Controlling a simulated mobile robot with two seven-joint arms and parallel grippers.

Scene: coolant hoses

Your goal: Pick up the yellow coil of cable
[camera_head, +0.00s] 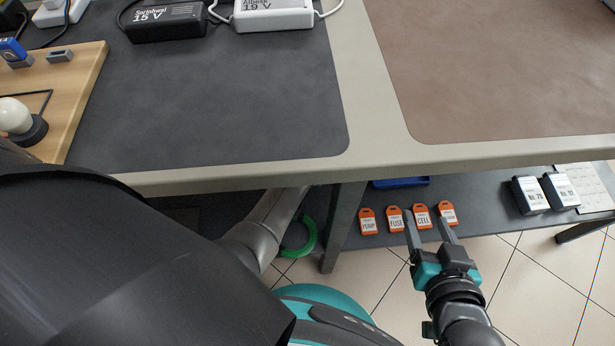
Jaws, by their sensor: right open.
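I see no yellow coil of cable in the head view. A green ring-shaped coil (311,240) shows low under the table, partly hidden behind a grey arm link of mine. My right gripper (429,222) is open, with its two fingers apart and pointing away from me, in front of the lower shelf. Its fingertips overlap the orange tags in the picture, and nothing is between them that I can tell is held. My left gripper is not in view.
The lower shelf (480,205) holds several orange tags (368,221), a blue tray (400,183) and two dark boxes (528,196). Above, the table has a dark mat (220,110), a brown mat (500,70), power adapters (165,22) and a wooden board (85,80). A table leg (343,225) stands left of the tags.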

